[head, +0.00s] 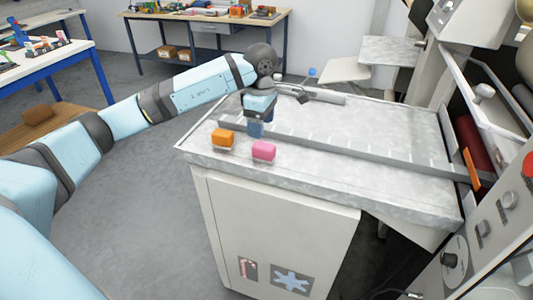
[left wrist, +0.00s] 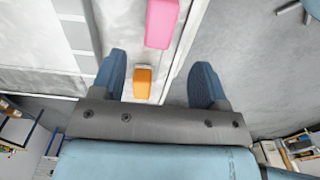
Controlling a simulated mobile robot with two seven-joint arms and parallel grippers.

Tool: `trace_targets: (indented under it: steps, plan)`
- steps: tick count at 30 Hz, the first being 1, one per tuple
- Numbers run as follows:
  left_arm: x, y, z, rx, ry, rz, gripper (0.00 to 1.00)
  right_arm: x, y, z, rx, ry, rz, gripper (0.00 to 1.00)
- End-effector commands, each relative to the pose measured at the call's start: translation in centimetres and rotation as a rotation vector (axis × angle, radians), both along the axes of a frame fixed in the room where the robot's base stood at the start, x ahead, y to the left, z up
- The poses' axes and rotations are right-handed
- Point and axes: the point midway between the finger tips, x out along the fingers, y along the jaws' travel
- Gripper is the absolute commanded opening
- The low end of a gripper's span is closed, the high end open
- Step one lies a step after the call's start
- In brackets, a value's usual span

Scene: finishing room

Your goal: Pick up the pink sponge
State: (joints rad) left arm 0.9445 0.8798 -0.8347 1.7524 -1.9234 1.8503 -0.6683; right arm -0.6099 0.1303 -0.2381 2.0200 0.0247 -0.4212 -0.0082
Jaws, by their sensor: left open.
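The pink sponge (head: 264,151) sits near the front edge of the grey machine table (head: 330,185), on a thin pale base. In the left wrist view the pink sponge (left wrist: 162,22) shows at the top, beyond the fingertips. My left gripper (head: 256,128) points down just behind the pink sponge in the head view, with the sponge not between its fingers. In the left wrist view its two blue fingers (left wrist: 160,75) are apart and empty. My right gripper is in neither view.
An orange sponge (head: 223,138) sits left of the pink one; it also shows in the left wrist view (left wrist: 142,83). A long grey rail (head: 350,145) crosses the table behind them. A metal tool (head: 310,94) lies farther back. The table right of the pink sponge is clear.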

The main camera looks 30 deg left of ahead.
Motion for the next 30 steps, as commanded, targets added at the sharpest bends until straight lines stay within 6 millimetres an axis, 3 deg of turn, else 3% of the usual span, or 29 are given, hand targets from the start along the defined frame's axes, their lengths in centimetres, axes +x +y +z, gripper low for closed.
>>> trace_targets:
  steps: [4, 14, 22, 30]
  plan:
    - [0.0, -0.1, -2.8, -0.002, 0.004, 0.001, 0.68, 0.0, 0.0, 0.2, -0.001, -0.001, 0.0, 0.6]
    - [0.0, -0.1, -5.1, -0.004, 0.002, -0.001, 0.68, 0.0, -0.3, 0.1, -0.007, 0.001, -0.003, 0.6]
    - [0.0, 0.0, -9.0, -0.004, 0.002, 0.0, 0.68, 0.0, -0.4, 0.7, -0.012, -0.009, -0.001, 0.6]
    - [0.1, 0.0, -9.6, -0.004, -0.001, 0.0, 0.68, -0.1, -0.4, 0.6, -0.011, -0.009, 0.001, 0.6]
